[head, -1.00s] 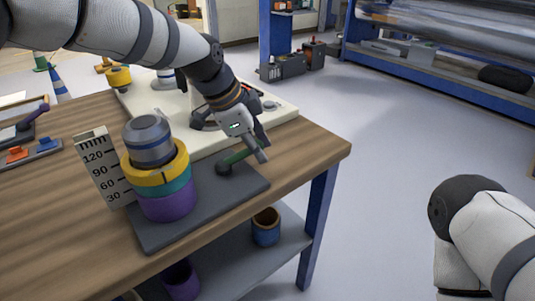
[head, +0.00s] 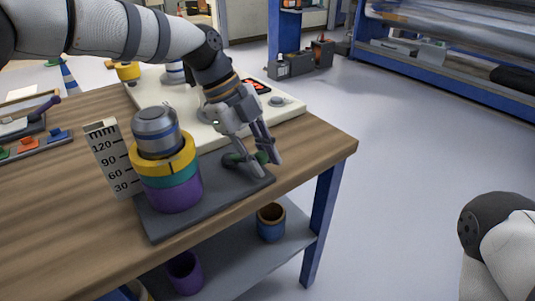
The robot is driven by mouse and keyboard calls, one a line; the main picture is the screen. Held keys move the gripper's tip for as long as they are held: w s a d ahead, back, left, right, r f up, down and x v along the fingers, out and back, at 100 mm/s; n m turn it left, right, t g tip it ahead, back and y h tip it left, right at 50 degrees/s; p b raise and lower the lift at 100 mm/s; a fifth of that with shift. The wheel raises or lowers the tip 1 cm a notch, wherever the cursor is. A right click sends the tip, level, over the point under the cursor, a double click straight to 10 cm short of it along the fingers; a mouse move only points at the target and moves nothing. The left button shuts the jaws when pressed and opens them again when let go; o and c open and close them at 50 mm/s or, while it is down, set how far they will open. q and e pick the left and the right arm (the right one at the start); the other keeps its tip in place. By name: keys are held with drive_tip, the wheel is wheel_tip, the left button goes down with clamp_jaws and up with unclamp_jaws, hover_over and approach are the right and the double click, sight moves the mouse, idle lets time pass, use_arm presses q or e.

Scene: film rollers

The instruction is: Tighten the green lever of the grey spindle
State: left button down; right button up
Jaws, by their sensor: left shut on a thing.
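The grey spindle stands on a dark grey base plate (head: 160,230) at the table's front edge. Its grey metal top (head: 156,128) rises above stacked yellow (head: 165,158), teal (head: 172,178) and purple (head: 174,196) rings. The green lever (head: 262,157) sits on the right part of the plate, on a dark pivot (head: 231,160). My left gripper (head: 268,168) reaches down from behind, its two fingers shut on the lever, one on each side. The fingers hide much of the lever. My right gripper is out of view; only part of that arm shows at lower right.
A white scale marked in mm (head: 108,158) stands left of the rings. A cream panel (head: 210,132) lies behind. A shelf (head: 250,250) below holds a blue roller (head: 271,222) and a purple one (head: 184,272). Open floor lies to the right.

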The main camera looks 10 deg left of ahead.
use_arm(q)
drive_tip(key=shift+s+m, duration=0.25)
drive_tip(key=shift+m, duration=0.15)
drive_tip(key=c, duration=1.3)
unclamp_jaws()
drive_tip(key=shift+c, duration=0.2)
drive_tip(key=v, duration=1.2)
drive_tip(key=shift+w+d, duration=0.1)
drive_tip(key=shift+w, duration=0.05)
